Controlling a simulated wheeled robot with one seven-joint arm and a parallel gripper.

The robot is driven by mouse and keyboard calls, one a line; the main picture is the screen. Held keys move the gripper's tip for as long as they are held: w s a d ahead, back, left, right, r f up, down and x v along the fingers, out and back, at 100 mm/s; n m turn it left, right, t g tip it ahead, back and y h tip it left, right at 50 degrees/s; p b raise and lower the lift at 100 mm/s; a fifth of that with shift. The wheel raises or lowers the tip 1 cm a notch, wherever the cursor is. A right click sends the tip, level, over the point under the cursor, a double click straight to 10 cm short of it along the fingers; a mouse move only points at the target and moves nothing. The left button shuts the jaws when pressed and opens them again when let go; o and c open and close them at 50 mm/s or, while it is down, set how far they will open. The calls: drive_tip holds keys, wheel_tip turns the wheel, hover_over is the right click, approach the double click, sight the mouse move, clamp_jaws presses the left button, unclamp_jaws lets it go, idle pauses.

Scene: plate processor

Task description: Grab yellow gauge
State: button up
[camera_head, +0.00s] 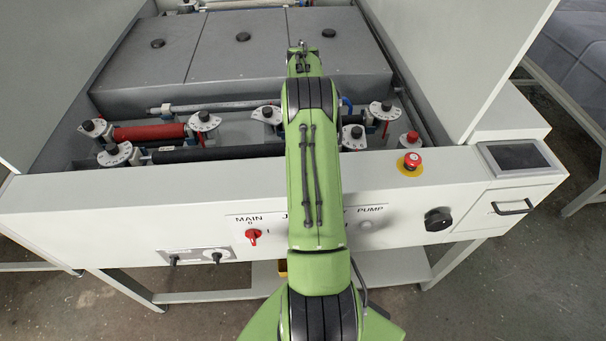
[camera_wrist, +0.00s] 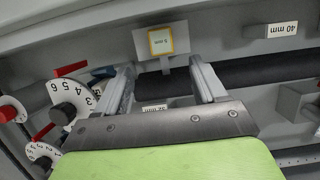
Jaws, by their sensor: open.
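In the wrist view, the yellow gauge (camera_wrist: 161,41) is a light grey plate with a yellow-framed label whose print is hard to read. A narrow stem (camera_wrist: 166,65) runs down from it. My gripper (camera_wrist: 162,70) is open, with one finger on each side below the plate. The stem lies between the fingertips in the picture, with a visible gap to each finger. I cannot tell the depth between them. In the head view my green arm reaches over the machine and hides the gauge and my gripper.
In the wrist view, a 40 mm block (camera_wrist: 282,30) sits to the right and a black roller (camera_wrist: 265,70) runs across. Numbered dials (camera_wrist: 65,112) with red levers stand at left. In the head view, a red emergency button (camera_head: 412,160) sits on the front panel (camera_head: 130,205).

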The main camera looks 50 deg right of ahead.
drive_tip(key=x, duration=0.9)
drive_tip(key=shift+a, duration=0.2)
drive_tip(key=c, duration=1.3)
